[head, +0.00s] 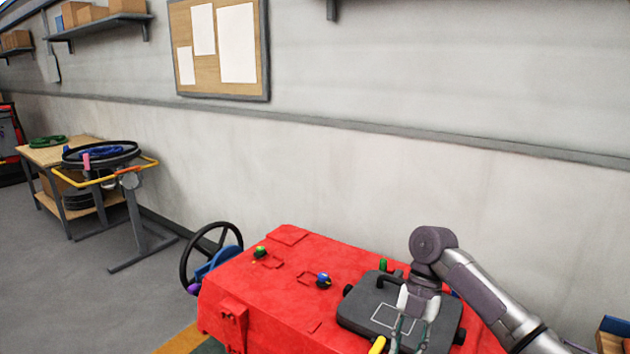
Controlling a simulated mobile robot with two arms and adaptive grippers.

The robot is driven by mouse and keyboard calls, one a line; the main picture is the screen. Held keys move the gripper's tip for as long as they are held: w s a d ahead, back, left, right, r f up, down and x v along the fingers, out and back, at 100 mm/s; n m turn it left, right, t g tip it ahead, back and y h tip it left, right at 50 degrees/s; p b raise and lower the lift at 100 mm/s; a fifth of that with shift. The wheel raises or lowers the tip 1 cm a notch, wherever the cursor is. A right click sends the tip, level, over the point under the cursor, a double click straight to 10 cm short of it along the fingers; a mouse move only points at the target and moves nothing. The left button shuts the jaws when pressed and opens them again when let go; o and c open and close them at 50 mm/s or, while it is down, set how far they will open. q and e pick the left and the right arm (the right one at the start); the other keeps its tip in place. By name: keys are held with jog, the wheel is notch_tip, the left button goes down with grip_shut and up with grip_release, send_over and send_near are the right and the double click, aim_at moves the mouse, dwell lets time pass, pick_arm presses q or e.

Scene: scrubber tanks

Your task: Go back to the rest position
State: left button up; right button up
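My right arm comes in from the right, over the red scrubber machine (255,285). Its gripper (408,335) points down in front of a dark grey lid (368,312) with a black handle on top of the machine. The fingers run to the bottom edge of the picture, so their tips and any grip are unclear. A yellow piece (377,345) shows just left of the fingers. My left gripper is not in view.
A black steering wheel (187,262) stands at the machine's left end. Small green (260,251) and blue (323,279) knobs sit on its top. A wheeled stand (140,225) and wooden workbench (48,155) are at the left. Grey floor (90,300) is free between. A wall closes the back.

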jog(key=s+a+f+m+t, duration=0.2)
jog(key=s+a+f+m, duration=0.2)
jog(key=s+f+m, duration=0.35)
jog(key=s+a+f+m+t, duration=0.1)
jog(key=s+a+f+m, duration=0.35)
jog(key=s+f, duration=0.45)
jog(key=s+d+m+t+h, duration=0.2)
jog(key=s+d+m+t, duration=0.2)
jog(key=s+d+m, duration=1.05)
jog(key=a+f+g, duration=0.1)
jog(key=a+f, duration=0.2)
jog(key=f, duration=2.2)
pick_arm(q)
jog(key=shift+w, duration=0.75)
pick_arm(e)
jog(key=s+d+f+g, duration=0.1)
jog(key=s+d+f, duration=0.2)
jog(key=s+f, duration=1.3)
jog(key=shift+s+h, duration=0.3)
jog(key=shift+s, duration=0.05)
